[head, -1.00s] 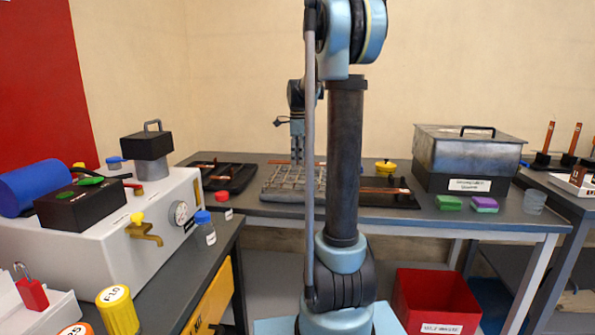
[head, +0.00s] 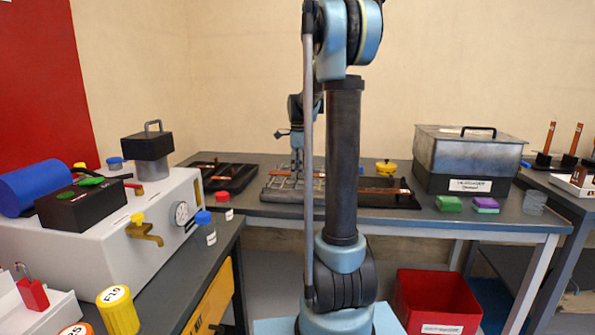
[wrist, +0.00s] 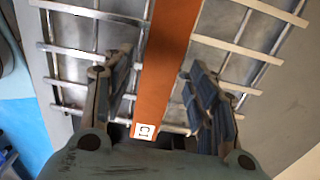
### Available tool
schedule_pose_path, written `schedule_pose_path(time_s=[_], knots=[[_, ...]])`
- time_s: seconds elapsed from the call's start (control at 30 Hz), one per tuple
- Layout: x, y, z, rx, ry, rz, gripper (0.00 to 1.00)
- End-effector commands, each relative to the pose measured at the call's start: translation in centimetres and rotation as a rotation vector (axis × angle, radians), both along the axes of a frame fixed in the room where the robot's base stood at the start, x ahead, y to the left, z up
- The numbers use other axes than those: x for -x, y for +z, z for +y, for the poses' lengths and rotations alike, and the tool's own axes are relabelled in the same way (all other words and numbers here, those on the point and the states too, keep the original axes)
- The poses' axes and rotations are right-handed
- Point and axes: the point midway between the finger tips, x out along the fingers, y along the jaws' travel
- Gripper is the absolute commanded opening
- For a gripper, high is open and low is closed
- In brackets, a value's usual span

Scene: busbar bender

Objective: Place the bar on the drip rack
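The copper-coloured bar (wrist: 166,65) runs lengthwise between my fingers in the wrist view, with a small white label at its near end. It lies across the metal wires of the drip rack (wrist: 95,14). My gripper (wrist: 163,90) is open around the bar, with a narrow gap showing beside the fingers. In the head view my gripper (head: 297,172) is low over the drip rack (head: 275,194) on the back table. Part of the bar (head: 281,173) shows there to the left of the fingers. My arm hides the rack's right side.
A dark tray (head: 235,180) stands left of the rack, and another dark tray (head: 400,200) with a copper bar is to its right. A lidded metal tank (head: 466,155), sponges (head: 448,204) and a yellow pot (head: 386,167) are further right.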

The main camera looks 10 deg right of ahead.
Motion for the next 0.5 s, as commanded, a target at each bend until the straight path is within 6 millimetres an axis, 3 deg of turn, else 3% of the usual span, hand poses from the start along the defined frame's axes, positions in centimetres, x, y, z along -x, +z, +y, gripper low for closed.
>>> schedule_pose_path(time_s=[0.27,0.5], knots=[[0.0,0.2,0.0,0.000,-0.001,0.000,0.53],[0.0,2.8,-0.1,0.000,-0.001,0.000,0.53]])
